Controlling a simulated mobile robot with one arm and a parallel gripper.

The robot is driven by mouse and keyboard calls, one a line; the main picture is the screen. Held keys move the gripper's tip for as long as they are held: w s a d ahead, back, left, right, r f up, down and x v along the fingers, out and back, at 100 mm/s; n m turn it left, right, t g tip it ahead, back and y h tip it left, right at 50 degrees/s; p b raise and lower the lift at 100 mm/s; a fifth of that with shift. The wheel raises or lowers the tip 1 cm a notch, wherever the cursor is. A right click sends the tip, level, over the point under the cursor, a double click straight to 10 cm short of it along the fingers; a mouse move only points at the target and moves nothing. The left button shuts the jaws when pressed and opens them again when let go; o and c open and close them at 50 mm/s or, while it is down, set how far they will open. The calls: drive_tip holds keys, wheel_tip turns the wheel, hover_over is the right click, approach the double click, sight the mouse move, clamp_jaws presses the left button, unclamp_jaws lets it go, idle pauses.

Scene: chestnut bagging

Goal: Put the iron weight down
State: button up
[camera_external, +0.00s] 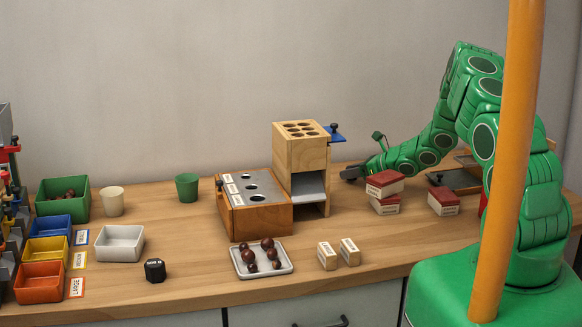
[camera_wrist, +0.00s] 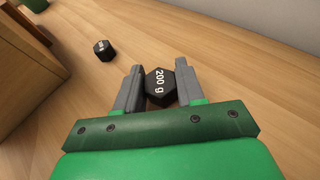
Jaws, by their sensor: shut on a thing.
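In the wrist view my gripper (camera_wrist: 159,66) is shut on a black hexagonal iron weight (camera_wrist: 160,88) marked "200 g", which sits between the two grey fingers. The wooden table top (camera_wrist: 235,70) lies beneath it; I cannot tell whether the weight touches it. A second black weight (camera_wrist: 104,50) stands on the table ahead and to the left, apart from the gripper. In the external view my gripper (camera_external: 352,173) is low at the back of the table, right of the wooden tower (camera_external: 302,158). The held weight is not visible there.
Red-lidded boxes (camera_external: 385,183) stand in front of my arm. A white tray of chestnuts (camera_external: 283,270) and another black weight (camera_external: 155,270) are nearer the front. Bare table shows ahead in the wrist view.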

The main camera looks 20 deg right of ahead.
drive_tip(key=shift+f, duration=0.2)
drive_tip(key=shift+f, duration=0.1)
drive_tip(key=o, duration=1.2)
drive_tip(key=shift+s+d+r, duration=0.2)
drive_tip(key=shift+d+r, duration=0.1)
drive_tip(key=v, duration=1.1)
drive_tip(key=shift+s+f, duration=0.1)
drive_tip(key=shift+s, duration=0.1)
drive_tip(key=shift+d, duration=0.1)
